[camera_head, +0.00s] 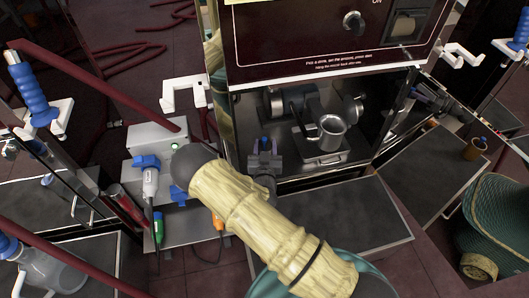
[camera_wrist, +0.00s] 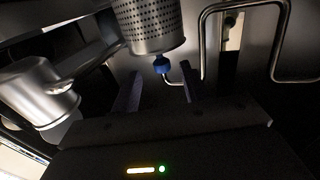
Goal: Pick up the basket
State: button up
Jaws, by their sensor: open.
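A perforated metal basket (camera_wrist: 152,22) shows at the top of the wrist view, partly cut off by the frame edge. A blue knob (camera_wrist: 161,65) sits just below it on a bent metal rod. My gripper (camera_wrist: 160,78) is open, with its two dark fingers on either side of the knob and nothing clearly held. In the head view my gripper (camera_head: 265,145) is at the front opening of the machine's lit bay. I cannot clearly make out the basket there. Whether the fingers touch the knob or rod cannot be told.
A metal cup (camera_head: 323,132) stands on a small platform inside the bay, right of my gripper. The dark machine (camera_head: 310,40) overhangs the bay. A grey box (camera_head: 157,137) and hung nozzles (camera_head: 150,181) are on the left. A green mesh bin (camera_head: 497,220) stands at right.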

aim_at(264, 137)
jog(key=w+b, duration=0.1)
jog(key=w, duration=0.2)
jog(key=w+b, duration=0.1)
jog(key=shift+w+a+f+b, duration=0.15)
jog(key=shift+w+a+b, duration=0.1)
jog(key=shift+w+b, duration=0.1)
jog(key=shift+w, duration=0.25)
jog(key=c, duration=0.9)
